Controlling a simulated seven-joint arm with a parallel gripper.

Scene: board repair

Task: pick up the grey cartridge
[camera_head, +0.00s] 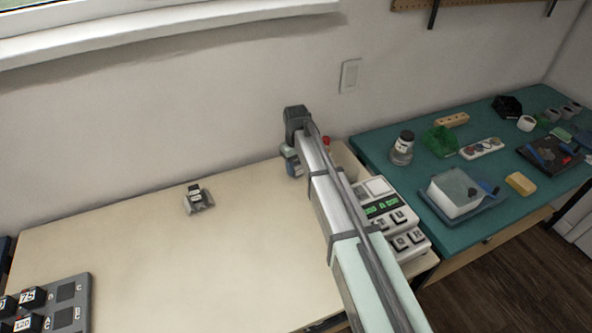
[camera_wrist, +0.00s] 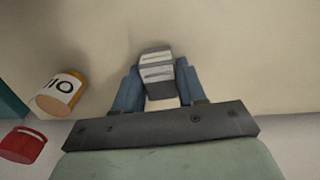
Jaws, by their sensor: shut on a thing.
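The grey cartridge (camera_wrist: 157,70), a small dark grey block with pale stripes on its face, is between the blue fingers of my gripper (camera_wrist: 158,92) in the wrist view. The fingers are shut on it, one on each side. In the head view my gripper (camera_head: 291,162) is at the back right of the cream table (camera_head: 150,260), near the wall. There my arm and the fingers hide most of what is held. I cannot tell whether the cartridge touches the table.
An orange cylinder with a white label (camera_wrist: 62,92) and a red item (camera_wrist: 22,145) are left in the wrist view. A small grey holder (camera_head: 199,203) stands mid-table, a grey slotted board (camera_head: 84,318) front left. A keypad device (camera_head: 397,218) is beside my arm.

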